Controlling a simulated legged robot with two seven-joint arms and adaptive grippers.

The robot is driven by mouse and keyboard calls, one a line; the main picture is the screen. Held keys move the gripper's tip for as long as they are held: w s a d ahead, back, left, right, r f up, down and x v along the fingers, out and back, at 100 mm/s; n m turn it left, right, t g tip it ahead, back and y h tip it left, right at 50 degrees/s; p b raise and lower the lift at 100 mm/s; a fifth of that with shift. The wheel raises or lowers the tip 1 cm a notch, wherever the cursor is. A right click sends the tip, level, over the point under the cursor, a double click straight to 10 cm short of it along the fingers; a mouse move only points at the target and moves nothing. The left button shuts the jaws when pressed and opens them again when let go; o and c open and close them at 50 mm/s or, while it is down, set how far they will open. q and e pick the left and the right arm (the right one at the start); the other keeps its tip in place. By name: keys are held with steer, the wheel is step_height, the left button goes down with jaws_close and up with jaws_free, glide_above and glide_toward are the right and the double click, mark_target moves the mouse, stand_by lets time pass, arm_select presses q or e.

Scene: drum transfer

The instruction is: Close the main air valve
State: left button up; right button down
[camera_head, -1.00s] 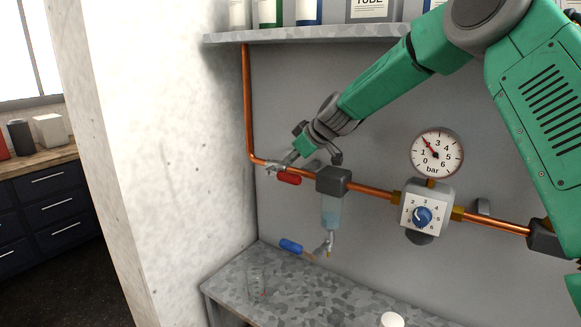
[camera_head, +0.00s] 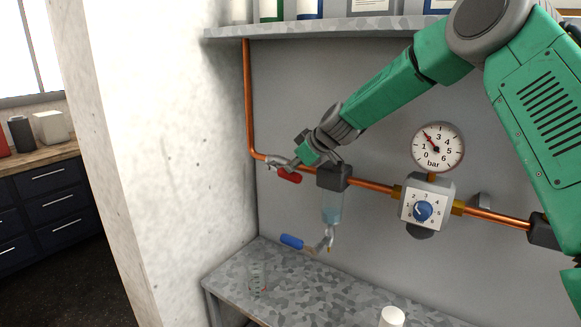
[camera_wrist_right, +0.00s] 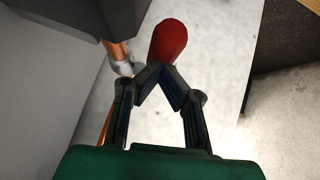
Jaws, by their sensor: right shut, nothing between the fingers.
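The main air valve has a red handle (camera_head: 289,176) and a metal body (camera_head: 270,163) on the copper pipe at the left of the wall in the head view. The handle points right, roughly along the pipe. My right gripper (camera_head: 295,162) is at the handle's upper side. In the right wrist view the red handle (camera_wrist_right: 168,42) stands just beyond my right fingertips (camera_wrist_right: 158,72), which are together with nothing between them. I cannot tell whether they touch the handle. My left gripper is not in view.
A dark block (camera_head: 333,176) with a clear bowl sits right of the valve. A blue handle (camera_head: 291,241) hangs below. A regulator (camera_head: 424,205) and pressure gauge (camera_head: 438,147) are further right. A shelf (camera_head: 310,30) runs above, and a speckled ledge (camera_head: 300,285) below.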

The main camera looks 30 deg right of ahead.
mark_target(296, 177)
steer(key=shift+s+f+b, duration=0.25)
steer(key=shift+f+b, duration=0.7)
steer(key=shift+f, duration=0.35)
steer(key=shift+f+b, duration=0.5)
steer(key=shift+f, duration=0.2)
